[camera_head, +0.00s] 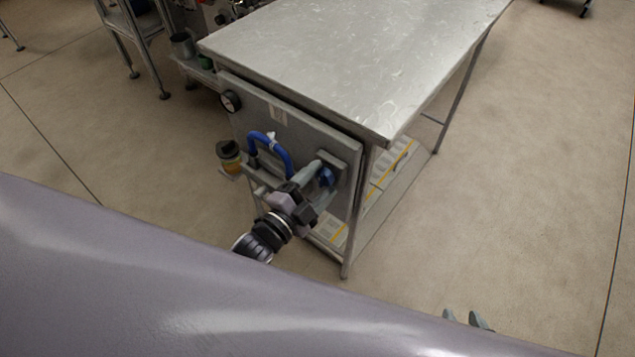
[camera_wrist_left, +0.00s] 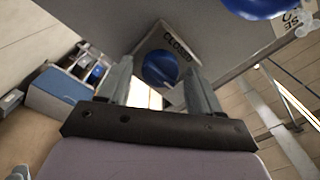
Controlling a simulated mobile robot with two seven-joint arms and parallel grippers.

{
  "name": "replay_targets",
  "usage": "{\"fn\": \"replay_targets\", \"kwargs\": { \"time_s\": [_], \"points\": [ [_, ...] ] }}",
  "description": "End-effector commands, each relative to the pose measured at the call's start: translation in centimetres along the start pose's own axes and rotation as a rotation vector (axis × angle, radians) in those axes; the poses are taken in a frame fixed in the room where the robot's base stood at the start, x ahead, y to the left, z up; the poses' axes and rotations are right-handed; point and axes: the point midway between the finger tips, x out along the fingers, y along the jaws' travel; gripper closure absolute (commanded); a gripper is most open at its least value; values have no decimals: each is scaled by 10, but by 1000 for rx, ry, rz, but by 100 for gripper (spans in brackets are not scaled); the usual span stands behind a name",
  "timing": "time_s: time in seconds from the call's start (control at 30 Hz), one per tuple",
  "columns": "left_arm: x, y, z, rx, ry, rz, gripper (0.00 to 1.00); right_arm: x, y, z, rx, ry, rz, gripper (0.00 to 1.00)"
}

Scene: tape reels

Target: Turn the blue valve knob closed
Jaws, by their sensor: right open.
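The blue valve knob (camera_head: 327,177) sits on a small grey plate on the panel at the table's end. In the left wrist view the knob (camera_wrist_left: 159,69) lies between my fingers' lines, with the word CLOSED printed on the plate (camera_wrist_left: 178,42) above it. My left gripper (camera_head: 316,182) is open at the knob, one finger on each side. Gaps show between the knob and both fingers in the wrist view (camera_wrist_left: 160,78); I cannot tell how deep the tips reach. My right gripper (camera_head: 467,319) is open and empty at the bottom edge, far from the knob, mostly hidden.
A blue hose (camera_head: 268,146) loops on the panel (camera_head: 300,125) left of the knob, with a gauge (camera_head: 231,101) and a yellowish filter bowl (camera_head: 229,156) nearby. The metal table (camera_head: 350,45) has a bare top.

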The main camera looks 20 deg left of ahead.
Motion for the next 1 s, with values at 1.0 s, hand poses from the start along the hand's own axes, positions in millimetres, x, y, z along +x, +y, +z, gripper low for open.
{"fn": "replay_targets", "kwargs": {
  "time_s": [1.0],
  "points": [
    [-1,-1,0,-422,-1,2,87,-9,6,-8,-17,1,12,57]
  ]
}}
